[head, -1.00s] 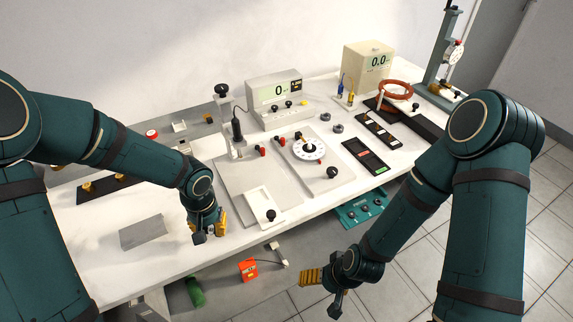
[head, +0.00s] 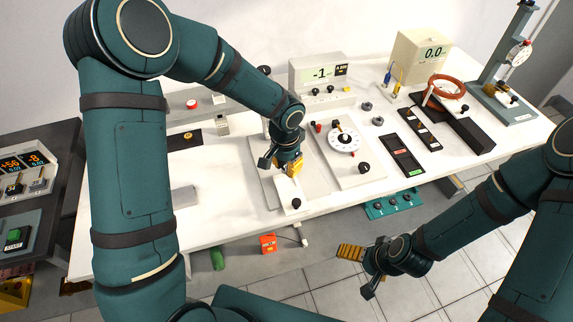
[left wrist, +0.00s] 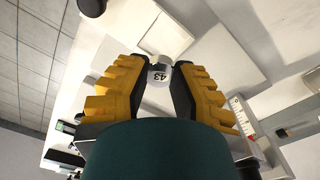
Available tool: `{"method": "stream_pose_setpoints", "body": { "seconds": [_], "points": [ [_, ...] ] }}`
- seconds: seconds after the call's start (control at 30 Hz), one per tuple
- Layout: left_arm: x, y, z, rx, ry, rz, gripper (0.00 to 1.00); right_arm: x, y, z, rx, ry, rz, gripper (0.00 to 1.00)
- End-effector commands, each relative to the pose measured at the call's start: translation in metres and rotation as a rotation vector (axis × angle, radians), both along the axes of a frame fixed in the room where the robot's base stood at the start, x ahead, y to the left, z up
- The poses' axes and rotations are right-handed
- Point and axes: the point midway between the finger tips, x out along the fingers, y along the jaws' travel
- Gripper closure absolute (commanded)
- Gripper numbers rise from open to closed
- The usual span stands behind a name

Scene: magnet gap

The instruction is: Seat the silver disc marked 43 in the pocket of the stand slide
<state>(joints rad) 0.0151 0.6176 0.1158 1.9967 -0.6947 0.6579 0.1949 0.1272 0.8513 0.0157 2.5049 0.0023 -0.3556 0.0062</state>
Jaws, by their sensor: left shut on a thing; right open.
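The disc is hidden in the head view. The slide's pocket cannot be made out, and I cannot tell the disc's height above the stand. My right gripper (head: 351,252) is open and empty, in front of the table and low down.
A white dial (head: 344,139) on a plate stands to the right of the stand. A black tray (head: 402,154) lies further right. The table's front left is mostly clear.

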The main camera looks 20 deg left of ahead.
Motion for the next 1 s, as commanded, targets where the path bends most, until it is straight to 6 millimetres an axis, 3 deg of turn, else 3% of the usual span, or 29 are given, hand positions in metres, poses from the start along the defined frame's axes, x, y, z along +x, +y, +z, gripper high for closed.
{"method": "stream_pose_setpoints", "body": {
  "seconds": [0.7, 1.0],
  "points": [
    [0.000, 0.000, -0.049, 0.000, 0.001, -0.001, 1.00, -0.002, 0.000, -0.042, 0.001, 0.003, 0.008, 0.03],
    [0.000, 0.000, -0.056, 0.000, 0.000, 0.000, 1.00, 0.000, 0.000, -0.048, 0.000, -0.001, 0.007, 0.03]
  ]
}}
